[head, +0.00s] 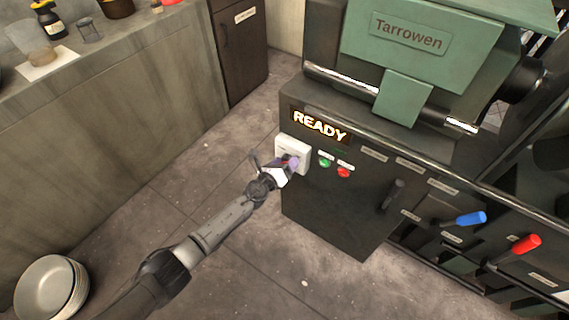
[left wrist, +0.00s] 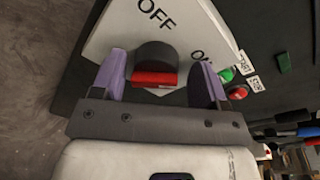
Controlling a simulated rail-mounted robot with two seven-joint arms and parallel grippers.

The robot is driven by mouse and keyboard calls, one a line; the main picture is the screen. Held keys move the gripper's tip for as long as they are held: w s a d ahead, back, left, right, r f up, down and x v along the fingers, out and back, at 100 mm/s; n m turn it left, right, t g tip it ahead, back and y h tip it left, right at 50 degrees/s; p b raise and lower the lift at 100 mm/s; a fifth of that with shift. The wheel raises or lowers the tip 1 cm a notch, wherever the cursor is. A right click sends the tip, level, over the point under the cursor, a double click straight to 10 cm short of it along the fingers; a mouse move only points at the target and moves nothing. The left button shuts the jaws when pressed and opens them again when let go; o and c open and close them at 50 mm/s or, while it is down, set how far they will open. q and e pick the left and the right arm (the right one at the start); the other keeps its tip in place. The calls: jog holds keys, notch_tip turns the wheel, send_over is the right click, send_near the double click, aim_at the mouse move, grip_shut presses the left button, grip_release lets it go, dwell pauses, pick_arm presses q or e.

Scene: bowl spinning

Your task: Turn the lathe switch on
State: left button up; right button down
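The lathe switch is a white plate (head: 291,147) on the front of the lathe cabinet. In the left wrist view the plate (left wrist: 196,30) is marked OFF at the top and ON at the right. A dark knob (left wrist: 155,58) with a red face stands out from it. My left gripper (head: 290,164) is at the plate. Its two purple fingers (left wrist: 158,80) are apart, one on each side of the knob, with gaps visible between them and the knob. I cannot tell which label the knob points to. My right gripper is not in view.
A lit sign (head: 320,126) reads READY above the switch. A green button (head: 325,162) and a red button (head: 344,172) sit just right of it. Blue (head: 470,219) and red (head: 526,244) handles stick out farther right. Stacked bowls (head: 48,288) stand at lower left. Floor between is clear.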

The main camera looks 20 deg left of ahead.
pick_arm(q)
jog(key=shift+f, duration=0.1)
jog(key=shift+s+a, duration=0.1)
jog(key=shift+s, duration=0.1)
jog(key=shift+p+v, duration=2.8)
jog(key=shift+v, duration=3.9)
